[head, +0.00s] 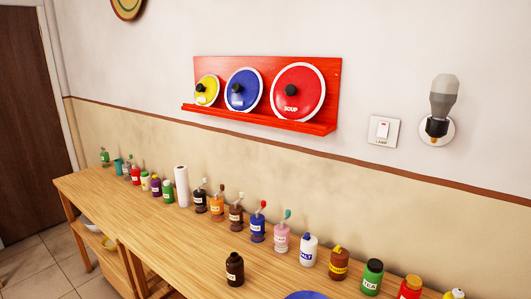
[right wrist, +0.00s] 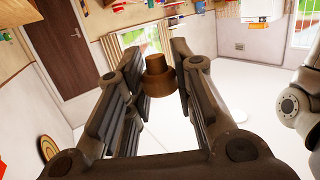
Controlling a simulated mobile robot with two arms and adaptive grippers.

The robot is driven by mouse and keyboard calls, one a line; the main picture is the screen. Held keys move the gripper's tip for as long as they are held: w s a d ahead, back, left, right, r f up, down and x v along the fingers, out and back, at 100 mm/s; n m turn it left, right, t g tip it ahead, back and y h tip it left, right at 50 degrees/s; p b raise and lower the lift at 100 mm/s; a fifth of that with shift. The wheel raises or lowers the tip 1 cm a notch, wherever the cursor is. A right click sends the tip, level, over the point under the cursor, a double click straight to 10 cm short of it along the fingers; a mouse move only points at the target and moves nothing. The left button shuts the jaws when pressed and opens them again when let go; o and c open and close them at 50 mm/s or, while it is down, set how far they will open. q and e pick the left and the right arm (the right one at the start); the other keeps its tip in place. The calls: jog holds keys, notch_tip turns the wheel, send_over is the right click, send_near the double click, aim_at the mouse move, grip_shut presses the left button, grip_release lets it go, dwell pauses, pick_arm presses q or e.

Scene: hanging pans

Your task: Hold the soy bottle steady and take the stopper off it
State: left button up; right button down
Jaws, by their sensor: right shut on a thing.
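A dark brown bottle (head: 234,268) with a small pale label stands upright near the front edge of the wooden table in the head view. It looks like the soy bottle, but its label is too small to read surely. Its narrow top shows no light-brown stopper. In the right wrist view my right gripper (right wrist: 156,62) is shut on a brown, stepped, round stopper (right wrist: 159,83) between its fingers. No bottle shows below the stopper there.
A row of several small bottles and jars runs along the back of the table (head: 160,215), with a white paper roll (head: 181,186) among them. A blue plate (head: 305,295) is cut off at the bottom edge. A red rack (head: 333,95) with lids hangs above.

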jog(key=a+r+m+t, duration=0.3)
jog(key=a+r+t, duration=0.2)
jog(key=w+d+r+m+t+h, duration=0.2)
jog(key=w+d+m+t+h, duration=0.3)
jog(key=d+m+t, duration=0.1)
jog(key=w+d+f+m+t+h, duration=0.1)
jog(key=d+f+m+t+h, duration=0.1)
jog(key=d, duration=0.9)
jog(key=w+d+f+m+t+h, duration=0.1)
jog(key=d+f+m+t+h, duration=0.2)
jog(key=d+h, duration=0.6)
jog(key=d+f+m, duration=0.2)
jog(key=d+m, duration=0.1)
jog(key=shift+m, duration=0.4)
jog(key=shift+f, duration=0.1)
jog(key=a+r+n+g+y, duration=0.2)
jog(key=a+n+g+y, duration=0.6)
jog(key=a+n+y, duration=0.4)
jog(key=shift+a+y, duration=1.1)
jog(key=shift+a, duration=1.25)
